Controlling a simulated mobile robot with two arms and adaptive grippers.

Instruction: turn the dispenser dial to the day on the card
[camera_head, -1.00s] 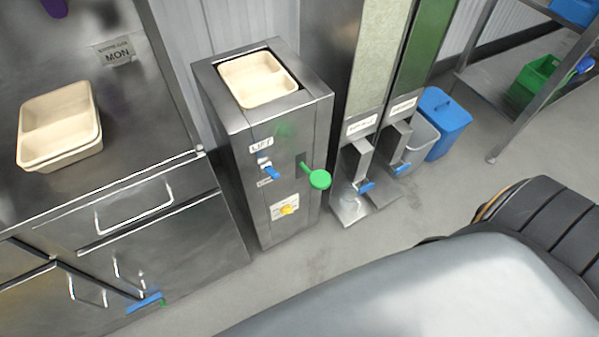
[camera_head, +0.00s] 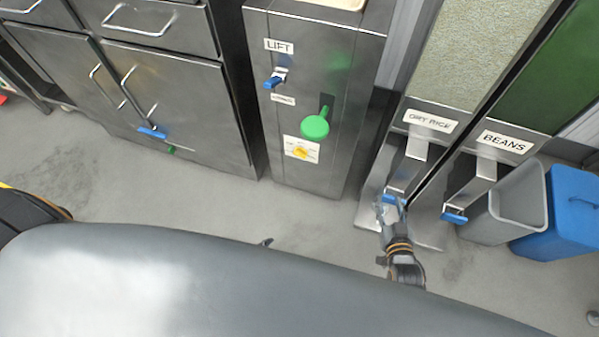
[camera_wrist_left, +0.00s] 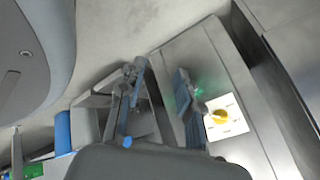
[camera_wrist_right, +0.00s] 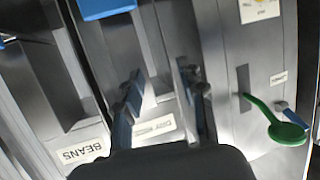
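The yellow dial (camera_head: 300,152) sits on a white plate low on the front of the steel lift unit (camera_head: 345,165). It also shows in the left wrist view (camera_wrist_left: 218,117); its setting is too small to read. My left gripper (camera_wrist_left: 160,85) is open and empty, with its right finger beside the dial in that picture; the gap to it is unclear. In the head view my body hides nearly all of it. My right gripper (camera_wrist_right: 160,80) is open in front of the dry rice dispenser and shows in the head view (camera_head: 391,207). The day card is out of view now.
A green paddle (camera_head: 314,127) sticks out above the dial, with a blue lift lever (camera_head: 274,81) up to its left. The beans dispenser's blue lever (camera_head: 454,216), a grey bin (camera_head: 518,205) and a blue bin (camera_head: 568,212) stand right. Floor in front is clear.

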